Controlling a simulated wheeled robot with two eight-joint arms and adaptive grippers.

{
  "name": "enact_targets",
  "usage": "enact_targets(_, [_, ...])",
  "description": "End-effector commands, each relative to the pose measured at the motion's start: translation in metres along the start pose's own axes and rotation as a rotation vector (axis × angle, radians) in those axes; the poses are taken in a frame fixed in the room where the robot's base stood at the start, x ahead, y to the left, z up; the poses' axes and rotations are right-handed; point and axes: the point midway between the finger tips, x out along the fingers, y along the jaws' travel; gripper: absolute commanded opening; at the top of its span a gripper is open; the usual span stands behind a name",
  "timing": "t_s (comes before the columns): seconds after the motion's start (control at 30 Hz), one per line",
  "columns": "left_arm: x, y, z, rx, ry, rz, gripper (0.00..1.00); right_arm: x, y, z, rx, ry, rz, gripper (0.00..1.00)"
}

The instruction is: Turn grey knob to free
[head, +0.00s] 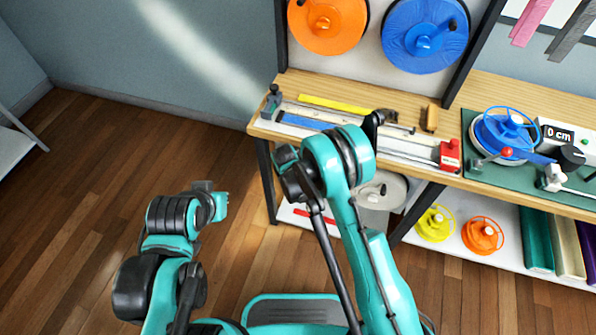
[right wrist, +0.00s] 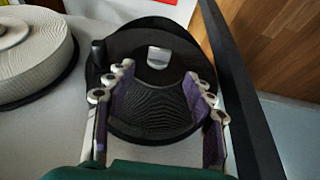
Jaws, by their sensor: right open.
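A grey knob (right wrist: 158,57) stands at the middle of a black reel (right wrist: 160,110) in the right wrist view. My right gripper (right wrist: 158,84) is open in front of the reel. Its two fingers spread to the left and right of the reel's middle, with nothing held between them. The knob shows just past the fingertips, and I cannot tell how far away it is. I cannot make out this knob in the head view.
A beige reel (right wrist: 28,62) is beside the black one, and a black post (right wrist: 242,95) runs close on the other side. In the head view, orange (head: 335,35) and blue (head: 400,48) reels hang above the bench (head: 520,92). Floor (head: 100,190) at left is clear.

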Motion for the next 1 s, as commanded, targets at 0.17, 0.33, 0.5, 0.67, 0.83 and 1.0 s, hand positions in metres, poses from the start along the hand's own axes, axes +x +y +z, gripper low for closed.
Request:
enact_targets(0.17, [0.011,0.0,0.009,0.0,0.0,0.0,0.0,0.03,0.0,0.001,0.0,0.0,0.0,0.53])
enact_targets(0.33, [0.02,0.0,0.015,0.0,0.0,0.0,0.0,0.057,0.0,0.001,0.0,0.0,0.0,0.53])
enact_targets(0.5, [0.024,0.0,0.018,0.0,0.0,0.0,0.0,0.071,0.001,0.0,0.001,0.0,0.001,0.53])
enact_targets(0.67, [0.024,0.0,0.018,0.0,0.0,0.0,0.0,0.074,0.0,0.0,0.0,0.0,0.0,0.53])
enact_targets(0.83, [0.024,0.0,0.017,0.0,0.0,0.0,0.0,0.073,0.0,0.0,0.0,0.0,0.0,0.48])
enact_targets(1.0, [0.024,0.0,0.017,0.0,0.0,0.0,0.0,0.073,0.0,0.0,0.0,0.0,0.0,0.03])
